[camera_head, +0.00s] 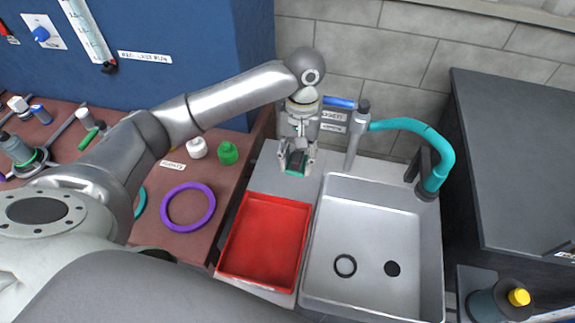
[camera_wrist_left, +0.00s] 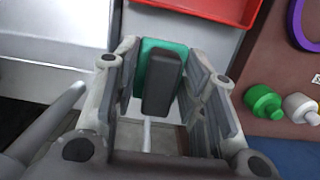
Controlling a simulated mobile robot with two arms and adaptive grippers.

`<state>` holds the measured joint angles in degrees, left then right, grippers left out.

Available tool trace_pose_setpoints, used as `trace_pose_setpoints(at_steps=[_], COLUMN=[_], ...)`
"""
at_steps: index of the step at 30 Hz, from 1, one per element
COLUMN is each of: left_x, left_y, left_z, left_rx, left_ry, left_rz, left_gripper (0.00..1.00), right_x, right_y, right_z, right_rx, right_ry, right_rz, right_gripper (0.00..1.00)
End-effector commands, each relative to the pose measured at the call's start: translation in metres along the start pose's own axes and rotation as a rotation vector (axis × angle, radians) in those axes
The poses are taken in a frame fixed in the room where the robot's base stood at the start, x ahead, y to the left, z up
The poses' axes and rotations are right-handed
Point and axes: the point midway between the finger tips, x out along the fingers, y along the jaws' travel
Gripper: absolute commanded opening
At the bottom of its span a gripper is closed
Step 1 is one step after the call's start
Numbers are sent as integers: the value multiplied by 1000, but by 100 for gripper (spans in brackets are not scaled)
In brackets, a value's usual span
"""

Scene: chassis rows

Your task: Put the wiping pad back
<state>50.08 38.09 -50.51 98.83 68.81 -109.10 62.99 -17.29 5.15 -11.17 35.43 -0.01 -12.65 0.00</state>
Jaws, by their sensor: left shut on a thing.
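The wiping pad is a green pad with a dark grip block; it shows in the head view (camera_head: 295,164) and in the wrist view (camera_wrist_left: 148,62). My left gripper (camera_head: 297,158) is shut on the block, between its fingers in the wrist view (camera_wrist_left: 163,85). It holds the pad over the grey counter strip behind the red tray (camera_head: 263,243). I cannot tell whether the pad touches the surface. The red tray is empty; part of it also shows at the top of the wrist view (camera_wrist_left: 216,9). My right gripper is out of view.
A steel sink (camera_head: 370,230) with a dark ring inside lies right of the tray. A grey post and a teal hose (camera_head: 412,128) stand behind the sink. On the brown bench to the left are a purple ring (camera_head: 166,210), a green knob (camera_head: 228,153) and a white knob (camera_head: 197,148).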

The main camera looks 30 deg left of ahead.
Motion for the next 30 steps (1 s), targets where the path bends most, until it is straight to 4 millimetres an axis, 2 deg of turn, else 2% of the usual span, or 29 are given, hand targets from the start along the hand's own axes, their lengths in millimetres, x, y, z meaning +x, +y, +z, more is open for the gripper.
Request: trace_pose_setpoints(at_steps=[3,6,15,21,30], left_x=[21,34,55,80,84], left_y=[-14,-21,-34,-32,-32], left_z=[-18,-30,-48,-51,-52], left_rx=[-2,-2,-1,3,3], left_ry=[-3,-1,-1,1,1], left_rz=[-3,-1,-1,-1,0], left_gripper=[20,20,20,20,20], right_x=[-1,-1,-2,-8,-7], right_y=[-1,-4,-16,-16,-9], right_z=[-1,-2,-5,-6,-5], right_rx=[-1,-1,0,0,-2], right_ry=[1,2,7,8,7], right_rz=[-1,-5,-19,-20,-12], right_gripper=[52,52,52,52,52])
